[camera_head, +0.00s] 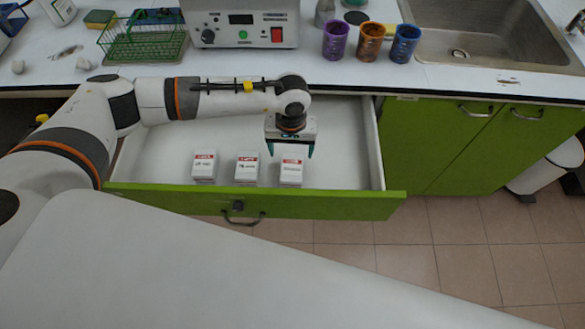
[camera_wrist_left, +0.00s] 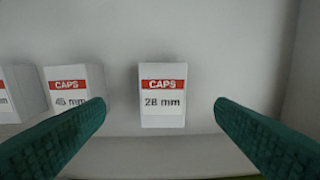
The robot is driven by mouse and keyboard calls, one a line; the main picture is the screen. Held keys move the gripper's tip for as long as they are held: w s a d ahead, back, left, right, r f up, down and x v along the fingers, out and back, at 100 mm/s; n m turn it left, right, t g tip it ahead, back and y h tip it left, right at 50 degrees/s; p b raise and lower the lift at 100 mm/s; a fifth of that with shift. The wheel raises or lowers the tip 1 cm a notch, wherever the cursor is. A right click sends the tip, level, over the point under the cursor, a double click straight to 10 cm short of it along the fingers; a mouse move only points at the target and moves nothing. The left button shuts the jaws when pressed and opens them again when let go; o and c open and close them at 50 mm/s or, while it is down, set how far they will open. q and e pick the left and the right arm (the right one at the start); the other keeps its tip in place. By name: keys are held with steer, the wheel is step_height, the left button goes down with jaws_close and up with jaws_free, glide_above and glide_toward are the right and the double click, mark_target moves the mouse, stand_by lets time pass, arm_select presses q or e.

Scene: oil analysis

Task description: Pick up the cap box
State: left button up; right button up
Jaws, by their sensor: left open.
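Several white cap boxes with red "CAPS" bands stand in the open green drawer. In the head view these are a left box (camera_head: 204,166), a middle box (camera_head: 246,168) and a right box (camera_head: 291,171). In the left wrist view the box reading "28 mm" (camera_wrist_left: 163,97) is centred, with a "45 mm" box (camera_wrist_left: 72,90) to its left and another box cut off at the edge. My left gripper (camera_head: 290,150) is open above the right box, its green fingers on either side of the "28 mm" box and apart from it. My right gripper is not in view.
The drawer (camera_head: 345,150) has a green front (camera_head: 340,205) with a handle and is pulled out below the white counter (camera_head: 400,75). A device (camera_head: 240,22), a green rack (camera_head: 143,42), coloured cups (camera_head: 336,40) and a sink (camera_head: 480,35) are on the counter.

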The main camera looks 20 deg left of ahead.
mark_target(292, 167)
arm_select(q)
step_height(292, 167, down, 3)
steer(key=shift+f, duration=0.1)
steer(key=f, duration=0.1)
steer(key=f+p, duration=0.2)
steer(key=f, duration=0.1)
steer(key=shift+s+d, duration=0.25)
steer(key=shift+s, duration=0.15)
steer(key=shift+w+f, duration=0.1)
steer(key=shift+f, duration=0.5)
steer(key=c, duration=1.1)
